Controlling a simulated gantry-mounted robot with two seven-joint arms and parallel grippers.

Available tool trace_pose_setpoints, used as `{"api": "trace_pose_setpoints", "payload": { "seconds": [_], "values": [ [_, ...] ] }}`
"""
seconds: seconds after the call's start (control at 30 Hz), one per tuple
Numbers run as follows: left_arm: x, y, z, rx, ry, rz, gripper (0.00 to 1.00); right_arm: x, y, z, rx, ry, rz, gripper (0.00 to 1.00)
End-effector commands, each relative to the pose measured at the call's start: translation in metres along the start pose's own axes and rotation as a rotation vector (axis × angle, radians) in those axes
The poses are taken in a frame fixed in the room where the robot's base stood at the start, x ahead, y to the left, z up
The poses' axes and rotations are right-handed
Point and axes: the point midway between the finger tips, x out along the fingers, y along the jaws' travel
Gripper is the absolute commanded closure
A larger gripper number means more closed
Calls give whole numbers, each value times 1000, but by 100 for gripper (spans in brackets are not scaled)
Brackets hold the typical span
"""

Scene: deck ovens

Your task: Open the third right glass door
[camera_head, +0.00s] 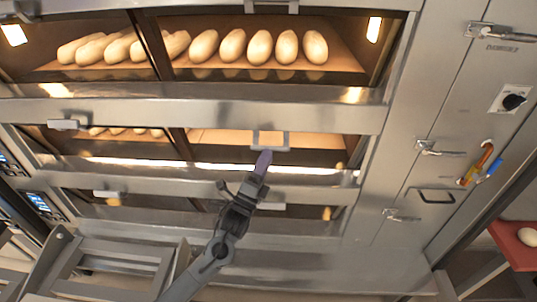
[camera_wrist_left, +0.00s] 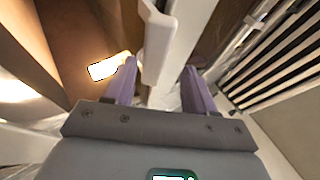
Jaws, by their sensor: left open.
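The deck oven has rows of glass doors stacked above one another. In the head view, my left gripper (camera_head: 263,160) is just below the pale handle (camera_head: 270,140) of the right glass door in the middle visible row. In the left wrist view, this light handle (camera_wrist_left: 158,45) extends between and beyond the two purple fingers of my left gripper (camera_wrist_left: 158,78). The fingers are apart, and contact with the handle cannot be told. In the lowest visible row, another right handle (camera_head: 270,206) is partly hidden by my gripper. My right gripper is not in view.
Several loaves (camera_head: 260,47) lie behind the top visible door. At right is a steel panel with latches (camera_head: 440,148), a black knob (camera_head: 514,101) and a black handle (camera_head: 437,196). A red tray (camera_head: 515,252) with a pale dough piece is at the lower right.

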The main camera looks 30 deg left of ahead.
Motion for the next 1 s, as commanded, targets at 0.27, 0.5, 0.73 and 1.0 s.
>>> {"api": "trace_pose_setpoints", "payload": {
  "seconds": [0.27, 0.5, 0.73, 1.0],
  "values": [
    [-50, 1, 0, 0, 2, 2, 45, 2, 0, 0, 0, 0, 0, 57],
    [-76, 1, 0, 0, 1, 2, 45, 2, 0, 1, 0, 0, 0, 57],
    [-83, 0, 0, 0, -1, 0, 45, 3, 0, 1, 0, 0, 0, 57],
    [-82, -1, 0, -4, 0, -6, 45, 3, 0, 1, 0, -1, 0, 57]
  ]
}}
